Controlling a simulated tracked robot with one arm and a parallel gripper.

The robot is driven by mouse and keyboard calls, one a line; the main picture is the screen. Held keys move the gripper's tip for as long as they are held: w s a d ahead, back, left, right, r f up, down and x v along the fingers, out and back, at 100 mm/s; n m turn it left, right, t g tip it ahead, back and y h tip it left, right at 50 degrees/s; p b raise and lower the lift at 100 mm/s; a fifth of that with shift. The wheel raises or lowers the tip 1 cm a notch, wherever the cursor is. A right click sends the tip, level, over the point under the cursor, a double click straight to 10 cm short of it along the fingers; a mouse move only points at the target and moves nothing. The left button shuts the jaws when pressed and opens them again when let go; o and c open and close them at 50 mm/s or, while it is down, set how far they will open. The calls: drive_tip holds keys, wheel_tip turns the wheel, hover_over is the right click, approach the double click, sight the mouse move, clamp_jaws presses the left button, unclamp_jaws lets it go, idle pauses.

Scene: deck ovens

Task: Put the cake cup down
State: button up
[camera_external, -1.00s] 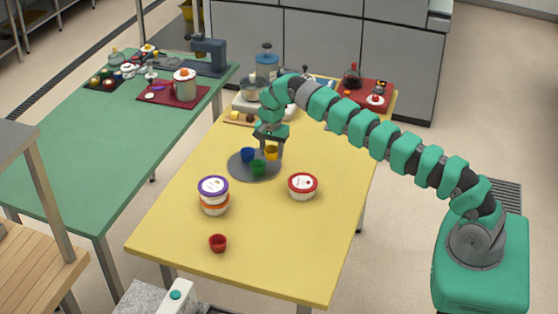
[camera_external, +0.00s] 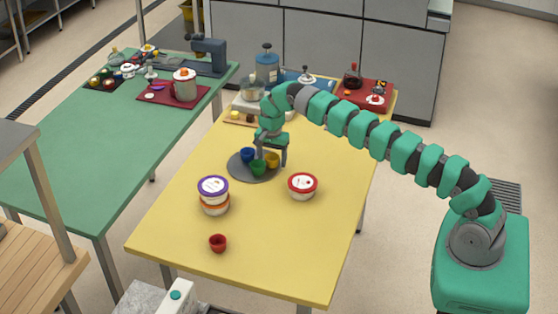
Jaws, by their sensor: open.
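Several small cake cups are in view. A blue cup (camera_external: 248,155), a green cup (camera_external: 258,168) and a yellow cup (camera_external: 273,159) stand close together on a round grey plate (camera_external: 236,173) on the yellow table. A red cup (camera_external: 218,242) stands alone near the table's front edge. My gripper (camera_external: 273,157) points down over the plate, its fingers apart around or just behind the yellow cup. It is open. I cannot tell whether a finger touches the cup.
Stacked tubs (camera_external: 214,196) with a purple-lidded one on top stand in front of the plate, and a red-lidded tub (camera_external: 303,186) stands to its right. A red tray (camera_external: 364,95) and appliances fill the table's back. The front right of the yellow table (camera_external: 290,250) is clear.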

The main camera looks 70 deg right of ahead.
wheel_tip(320, 180, up, 12)
drive_tip(key=p, duration=0.5)
idle(0.5)
